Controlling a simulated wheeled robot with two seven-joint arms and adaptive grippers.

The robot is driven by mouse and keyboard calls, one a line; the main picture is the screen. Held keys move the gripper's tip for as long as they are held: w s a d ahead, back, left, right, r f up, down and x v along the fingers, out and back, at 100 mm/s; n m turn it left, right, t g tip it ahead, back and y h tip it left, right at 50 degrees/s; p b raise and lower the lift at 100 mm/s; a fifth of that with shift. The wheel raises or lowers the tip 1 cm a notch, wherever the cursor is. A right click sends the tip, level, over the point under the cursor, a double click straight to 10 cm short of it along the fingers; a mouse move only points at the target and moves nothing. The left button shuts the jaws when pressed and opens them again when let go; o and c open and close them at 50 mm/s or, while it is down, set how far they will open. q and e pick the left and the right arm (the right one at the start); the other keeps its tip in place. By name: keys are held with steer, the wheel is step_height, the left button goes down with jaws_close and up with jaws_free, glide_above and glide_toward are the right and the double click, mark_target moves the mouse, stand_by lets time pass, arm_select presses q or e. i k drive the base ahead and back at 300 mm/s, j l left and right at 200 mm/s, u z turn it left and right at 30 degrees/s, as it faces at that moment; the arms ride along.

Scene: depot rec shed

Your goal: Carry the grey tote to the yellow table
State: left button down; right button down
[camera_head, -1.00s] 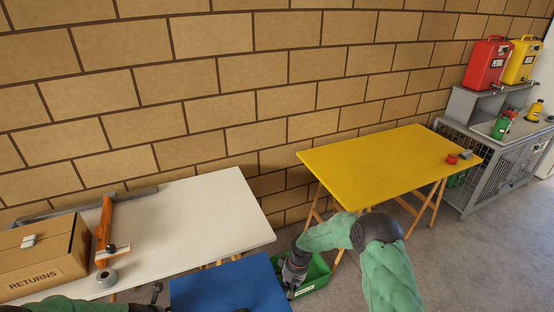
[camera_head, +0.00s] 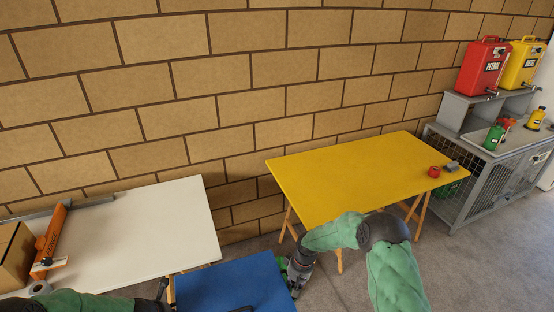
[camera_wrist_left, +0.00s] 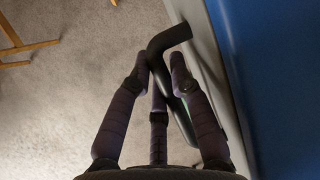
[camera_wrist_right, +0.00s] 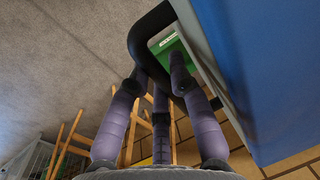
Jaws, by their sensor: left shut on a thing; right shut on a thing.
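The grey tote shows a flat blue top (camera_head: 235,287) at the bottom of the head view. Its grey wall (camera_wrist_left: 212,75) and a black bar handle (camera_wrist_left: 170,38) show in the left wrist view. My left gripper (camera_head: 163,288) is shut on that handle. My right gripper (camera_head: 297,268) is shut on the black handle (camera_wrist_right: 137,38) at the other end, seen in the right wrist view. The yellow table (camera_head: 340,178) stands ahead and to the right, apart from the tote. The tote's lower part is hidden.
A white table (camera_head: 150,230) at left holds an orange tool (camera_head: 50,235) and a cardboard box (camera_head: 12,255). The yellow table carries a red roll (camera_head: 434,171) and a grey item (camera_head: 452,167) at its right end. A grey cage cabinet (camera_head: 470,200) stands beyond.

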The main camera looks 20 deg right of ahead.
mark_target(344, 188)
steer(key=l, duration=0.9)
steer(key=i+l, duration=0.15)
steer(key=l, duration=1.65)
steer(key=i+u, duration=0.05)
steer(key=i, duration=0.05)
